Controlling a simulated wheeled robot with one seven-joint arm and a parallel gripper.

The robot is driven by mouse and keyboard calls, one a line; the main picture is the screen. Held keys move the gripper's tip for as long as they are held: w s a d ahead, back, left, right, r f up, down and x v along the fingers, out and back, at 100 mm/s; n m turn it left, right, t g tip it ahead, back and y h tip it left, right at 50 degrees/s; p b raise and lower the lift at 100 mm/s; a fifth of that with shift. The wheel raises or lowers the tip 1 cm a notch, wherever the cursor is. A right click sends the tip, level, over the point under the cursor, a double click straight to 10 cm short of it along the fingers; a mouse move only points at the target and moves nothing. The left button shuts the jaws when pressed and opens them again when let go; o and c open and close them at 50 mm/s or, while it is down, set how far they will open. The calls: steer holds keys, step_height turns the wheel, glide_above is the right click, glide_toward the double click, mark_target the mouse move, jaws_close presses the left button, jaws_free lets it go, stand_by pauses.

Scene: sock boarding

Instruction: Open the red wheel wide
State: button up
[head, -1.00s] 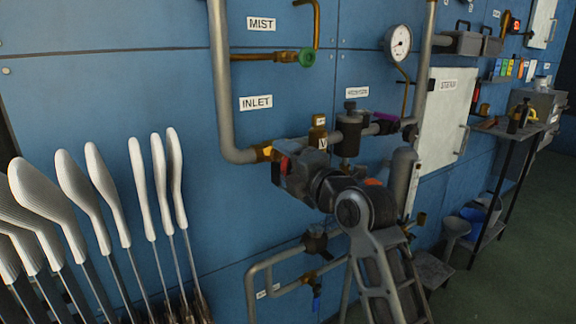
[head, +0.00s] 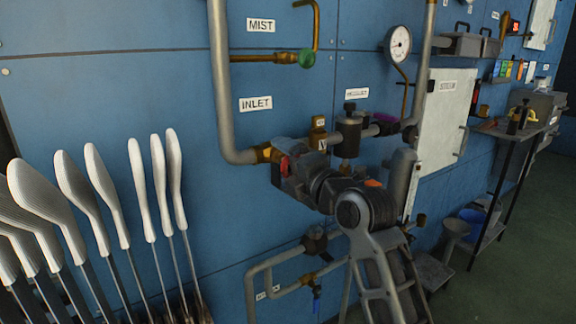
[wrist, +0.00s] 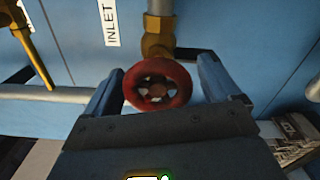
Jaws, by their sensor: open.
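The red wheel (wrist: 131,84) is a round spoked handwheel, seen in the wrist view between the two fingers of my gripper (wrist: 157,80). The fingers are apart, one on each side of the rim; I cannot tell whether either touches it. A brass valve body (wrist: 158,30) sits behind the wheel. In the head view my gripper (head: 277,165) is at the pipe by the INLET label (head: 256,103). Only a small red patch of the wheel (head: 284,166) shows there; my gripper and wrist hide the rest.
A green knob (head: 306,58) sits on the MIST line above. Several pale sock boards (head: 141,190) stand at the lower left. A grey pipe (head: 222,90) runs down the blue wall.

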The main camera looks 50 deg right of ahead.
steer(key=v, duration=0.7)
steer(key=shift+s, duration=0.4)
steer(key=shift+a, duration=0.15)
